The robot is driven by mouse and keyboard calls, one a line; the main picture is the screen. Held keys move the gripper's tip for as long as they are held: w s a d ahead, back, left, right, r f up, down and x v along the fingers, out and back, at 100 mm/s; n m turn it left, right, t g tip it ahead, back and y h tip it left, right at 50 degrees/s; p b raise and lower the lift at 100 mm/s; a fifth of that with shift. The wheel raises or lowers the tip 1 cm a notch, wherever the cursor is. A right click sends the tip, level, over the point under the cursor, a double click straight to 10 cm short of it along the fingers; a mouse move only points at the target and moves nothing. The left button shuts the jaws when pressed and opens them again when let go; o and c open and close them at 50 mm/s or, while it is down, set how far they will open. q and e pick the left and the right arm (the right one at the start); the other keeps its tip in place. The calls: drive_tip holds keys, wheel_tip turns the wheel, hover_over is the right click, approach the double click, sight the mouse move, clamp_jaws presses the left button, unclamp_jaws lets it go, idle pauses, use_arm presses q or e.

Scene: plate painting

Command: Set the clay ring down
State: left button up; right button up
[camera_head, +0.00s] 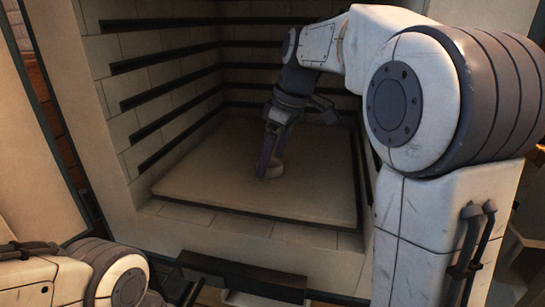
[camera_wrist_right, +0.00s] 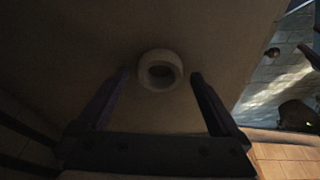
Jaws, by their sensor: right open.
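The clay ring (camera_head: 275,169) is a small pale ring that rests on the flat kiln shelf (camera_head: 315,195) inside the kiln. It also shows in the right wrist view (camera_wrist_right: 160,84), with its dark hole facing the camera. My right gripper (camera_head: 268,172) reaches down to the shelf at the ring. In the right wrist view its two fingers (camera_wrist_right: 160,76) are open, one on each side of the ring, with gaps to it. The head view hides part of the ring behind a finger. Of my left arm only a part shows at the lower left; its gripper is out of view.
The kiln's brick walls (camera_head: 105,55) with dark horizontal grooves enclose the shelf on the left and back. The shelf around the ring is bare. A dark ledge (camera_head: 240,275) lies in front of the kiln opening.

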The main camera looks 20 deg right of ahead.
sight(280, 165)
drive_tip(key=p+v, duration=0.3)
drive_tip(key=v, duration=0.4)
drive_tip(key=shift+r, duration=0.2)
drive_tip(key=s+a+f+g+p, duration=0.1)
drive_tip(key=s+a+f+p, duration=0.35)
drive_tip(key=s+a, duration=0.8)
drive_tip(key=s+a+f+m+g+h+b, duration=0.1)
drive_tip(key=s+a+f+b, duration=0.1)
drive_tip(key=s+f, duration=0.55)
drive_tip(key=s+a+f+m+b, duration=0.1)
drive_tip(key=s+a+f+b, duration=0.15)
drive_tip(key=s+f, duration=0.5)
wheel_tip(280, 165, up, 33)
drive_tip(key=w+p, duration=0.2)
drive_tip(key=p, duration=3.2)
drive_tip(key=shift+w+d+r, duration=0.25)
drive_tip(key=shift+d, duration=0.2)
